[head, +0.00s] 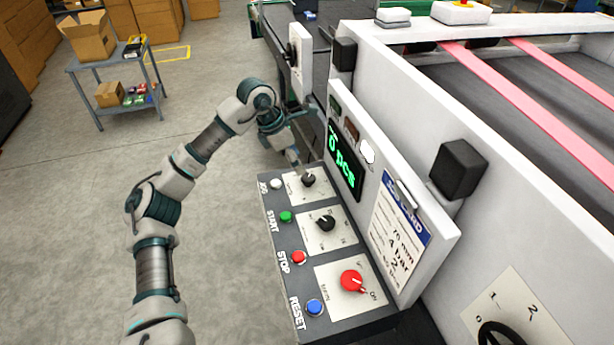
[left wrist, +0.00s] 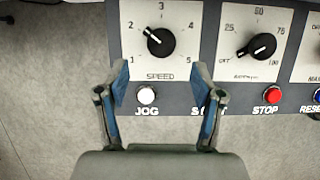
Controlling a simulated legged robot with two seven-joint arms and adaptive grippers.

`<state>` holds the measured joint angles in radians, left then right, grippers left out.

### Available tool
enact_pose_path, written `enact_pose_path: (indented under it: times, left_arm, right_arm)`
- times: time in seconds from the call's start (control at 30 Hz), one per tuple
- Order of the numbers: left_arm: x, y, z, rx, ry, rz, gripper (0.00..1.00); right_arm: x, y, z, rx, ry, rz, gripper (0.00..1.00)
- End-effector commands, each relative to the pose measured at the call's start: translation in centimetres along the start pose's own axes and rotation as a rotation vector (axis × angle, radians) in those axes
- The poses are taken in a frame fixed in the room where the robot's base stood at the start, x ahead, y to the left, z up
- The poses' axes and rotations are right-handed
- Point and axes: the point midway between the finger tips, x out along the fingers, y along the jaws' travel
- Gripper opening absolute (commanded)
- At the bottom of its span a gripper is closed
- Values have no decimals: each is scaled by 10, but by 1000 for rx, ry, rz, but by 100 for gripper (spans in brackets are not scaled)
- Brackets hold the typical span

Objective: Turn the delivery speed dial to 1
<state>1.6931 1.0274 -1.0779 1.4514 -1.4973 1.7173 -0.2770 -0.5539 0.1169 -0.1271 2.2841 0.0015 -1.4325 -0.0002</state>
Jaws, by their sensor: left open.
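The speed dial (left wrist: 160,42) is a round black knob on a white plate marked 1 to 5 over the word SPEED. Its white line points up and left, near the 2. In the head view the same dial (head: 308,180) is at the far end of the control panel. My left gripper (left wrist: 161,82) is open, its blue-padded fingers apart with nothing between them. It is in front of the dial, just below it in the wrist view, not around it. In the head view my left gripper (head: 297,160) is beside the dial and partly hidden. My right gripper is not in view.
The grey panel (head: 268,205) also has a middle black dial (head: 325,223), a red switch (head: 351,281) and JOG, START, STOP (head: 299,257) and RESET (head: 314,307) buttons. A screen (head: 345,161) stands behind it. Open floor (head: 90,220) lies left.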

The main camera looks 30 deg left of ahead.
Motion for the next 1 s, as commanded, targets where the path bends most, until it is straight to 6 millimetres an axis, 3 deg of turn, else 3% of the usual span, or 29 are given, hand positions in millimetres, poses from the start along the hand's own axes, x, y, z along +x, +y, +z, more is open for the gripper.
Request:
enact_pose_path:
  times: [0.1, 0.3, 0.73, 0.97, 1.0]
  left_arm:
    - [29, 0, -2, 0, 4, -2, 67]
    - [59, 0, -1, 1, 2, -1, 67]
    - [70, 0, 0, 1, 1, 0, 67]
    - [70, 0, 0, 0, 1, 0, 12]
    - [70, 0, 0, 0, 1, 0, 8]
  right_arm:
    - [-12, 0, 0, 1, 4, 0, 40]
    - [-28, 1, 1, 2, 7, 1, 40]
    - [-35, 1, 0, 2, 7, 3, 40]
    - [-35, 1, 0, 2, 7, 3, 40]
    - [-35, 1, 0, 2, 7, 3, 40]
